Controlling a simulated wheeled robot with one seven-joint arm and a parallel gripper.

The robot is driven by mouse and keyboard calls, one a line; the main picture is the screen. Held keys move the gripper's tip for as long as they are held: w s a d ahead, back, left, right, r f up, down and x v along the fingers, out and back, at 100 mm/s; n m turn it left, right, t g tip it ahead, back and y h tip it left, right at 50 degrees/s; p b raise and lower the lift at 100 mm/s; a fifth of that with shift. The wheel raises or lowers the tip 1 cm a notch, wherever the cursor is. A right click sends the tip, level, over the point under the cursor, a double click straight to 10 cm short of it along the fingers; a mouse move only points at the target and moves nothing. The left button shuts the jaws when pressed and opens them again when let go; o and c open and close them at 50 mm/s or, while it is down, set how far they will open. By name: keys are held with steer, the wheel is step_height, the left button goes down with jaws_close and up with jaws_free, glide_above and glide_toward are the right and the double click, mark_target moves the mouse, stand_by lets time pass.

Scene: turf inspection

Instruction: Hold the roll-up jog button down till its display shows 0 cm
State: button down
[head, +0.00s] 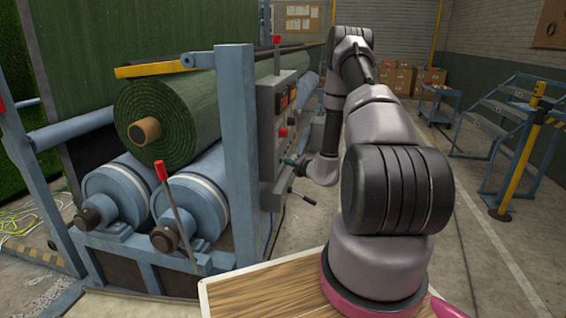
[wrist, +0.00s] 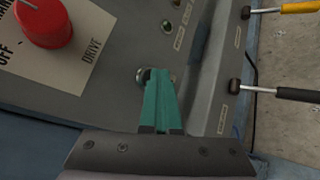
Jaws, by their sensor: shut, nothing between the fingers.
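My gripper (wrist: 158,75) is shut and empty, its teal fingers together. In the wrist view its tips cover most of a round metal-rimmed button (wrist: 140,75) on the grey control panel (wrist: 110,105). I cannot tell whether the tips press it, or read its label. In the head view my gripper (head: 290,162) is at the lower part of the control box (head: 268,145). A small dark display with red (head: 284,100) sits higher on the box, too small to read. It does not show in the wrist view.
A red DRIVE knob (wrist: 45,22) is left of the fingers. A yellow-handled lever (wrist: 285,9) and a black-handled lever (wrist: 290,93) stick out at right. The green turf roll (head: 170,115) rests on blue rollers. Blue steps (head: 510,110) stand at right, beyond open floor.

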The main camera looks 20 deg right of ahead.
steer(key=shift+s+d, duration=0.45)
steer(key=shift+d, duration=0.2)
steer(key=s+d, duration=0.1)
steer(key=d, duration=0.1)
steer(key=s+d, duration=0.1)
steer(key=d, duration=0.1)
steer(key=shift+s, duration=0.4)
steer(key=shift+s+d, duration=0.1)
